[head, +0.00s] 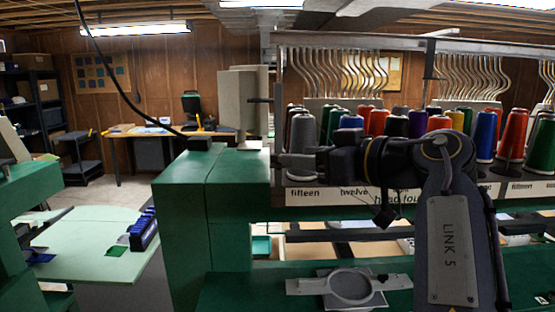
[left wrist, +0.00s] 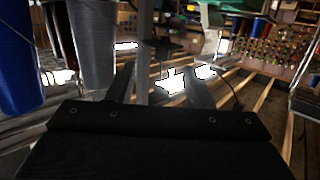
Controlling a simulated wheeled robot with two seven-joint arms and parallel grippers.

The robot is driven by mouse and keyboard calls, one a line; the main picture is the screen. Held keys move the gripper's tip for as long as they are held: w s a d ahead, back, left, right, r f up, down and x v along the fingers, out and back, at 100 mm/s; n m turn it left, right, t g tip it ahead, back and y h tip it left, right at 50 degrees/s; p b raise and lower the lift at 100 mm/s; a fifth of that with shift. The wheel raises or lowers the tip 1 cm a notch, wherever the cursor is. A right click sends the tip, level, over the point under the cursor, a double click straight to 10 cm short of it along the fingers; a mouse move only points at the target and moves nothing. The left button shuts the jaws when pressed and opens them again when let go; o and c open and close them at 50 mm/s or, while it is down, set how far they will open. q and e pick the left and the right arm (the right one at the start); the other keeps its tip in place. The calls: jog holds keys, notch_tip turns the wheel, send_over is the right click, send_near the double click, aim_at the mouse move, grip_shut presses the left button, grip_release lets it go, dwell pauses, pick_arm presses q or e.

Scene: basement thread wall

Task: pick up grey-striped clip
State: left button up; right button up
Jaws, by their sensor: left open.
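I cannot make out a grey-striped clip in either view. Whether the gripper touches the cone cannot be told. My right gripper does not show.
Several coloured thread cones (head: 515,135) stand along the green machine (head: 210,220). A grey hoop frame (head: 306,286) lies low in front. A pale green table (head: 85,240) with a blue rack (head: 146,229) stands at left. Bare floor shows beyond it.

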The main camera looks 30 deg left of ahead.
aim_at(279, 162)
pick_arm(q)
jog(key=x, duration=0.4)
jog(key=shift+s+a+p, duration=0.1)
jog(key=shift+a+p, duration=0.3)
grip_shut()
